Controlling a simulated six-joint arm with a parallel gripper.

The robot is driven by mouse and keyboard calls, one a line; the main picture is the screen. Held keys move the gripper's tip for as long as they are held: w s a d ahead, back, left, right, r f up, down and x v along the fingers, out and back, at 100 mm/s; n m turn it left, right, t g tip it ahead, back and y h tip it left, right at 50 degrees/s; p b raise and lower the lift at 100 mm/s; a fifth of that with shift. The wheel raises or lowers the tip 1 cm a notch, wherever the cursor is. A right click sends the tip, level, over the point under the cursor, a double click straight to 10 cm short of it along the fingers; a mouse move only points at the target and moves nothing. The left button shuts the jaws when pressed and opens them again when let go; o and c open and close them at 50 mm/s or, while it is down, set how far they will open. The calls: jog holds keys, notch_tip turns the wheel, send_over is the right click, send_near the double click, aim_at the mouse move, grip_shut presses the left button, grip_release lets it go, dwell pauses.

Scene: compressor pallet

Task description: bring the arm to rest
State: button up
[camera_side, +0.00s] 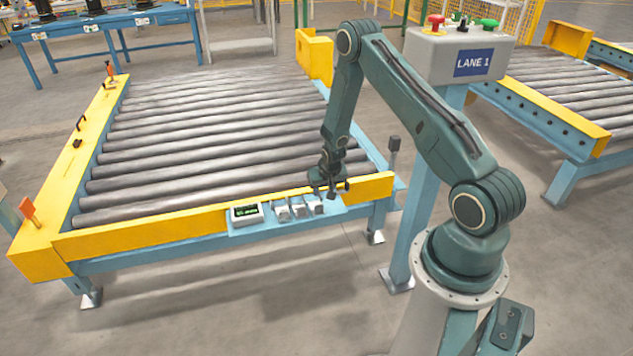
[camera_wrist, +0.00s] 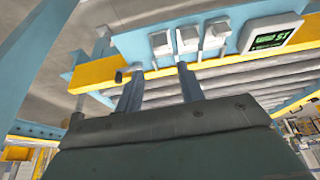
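My gripper (camera_side: 325,192) hangs low over the near right end of the roller conveyor (camera_side: 215,210), by its yellow front rail. The arm reaches up from its base and bends down to there. In the wrist view my gripper (camera_wrist: 158,72) shows two fingers standing apart with nothing between them. Beyond the fingertips in that view are the small grey clamp-like blocks (camera_wrist: 188,40) on the blue bracket of the rail. The gap between the fingertips and the rail is hard to judge.
A small box with a green display (camera_side: 245,213) sits on the front rail beside the blocks. The rollers (camera_side: 220,140) are bare. A LANE 1 control box (camera_side: 460,55) on a post stands right of the conveyor. Another roller conveyor (camera_side: 560,80) lies farther right.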

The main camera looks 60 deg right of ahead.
dwell(0.3)
jog(key=a+r+n, duration=0.1)
jog(key=a+r, duration=0.4)
jog(key=r, duration=0.5)
jog(key=a+r+n+t+y, duration=0.15)
jog(key=a+r, duration=0.25)
jog(key=r, duration=0.6)
jog(key=a+r+n, duration=0.1)
jog(key=a+r, duration=0.4)
jog(key=r, duration=0.5)
jog(key=s+a+r+n, duration=0.3)
jog(key=s+a+r, duration=0.5)
jog(key=s+r, duration=0.1)
jog(key=s+a+r+n+y, duration=0.1)
jog(key=s+a, duration=0.1)
jog(key=s, duration=0.5)
jog(key=s+a+r+n, duration=0.1)
jog(key=s+a+r, duration=0.1)
jog(key=s, duration=0.5)
jog(key=shift+a+r+t+y, duration=0.25)
jog(key=shift+a+t+y, duration=0.1)
jog(key=shift+a+t, duration=0.15)
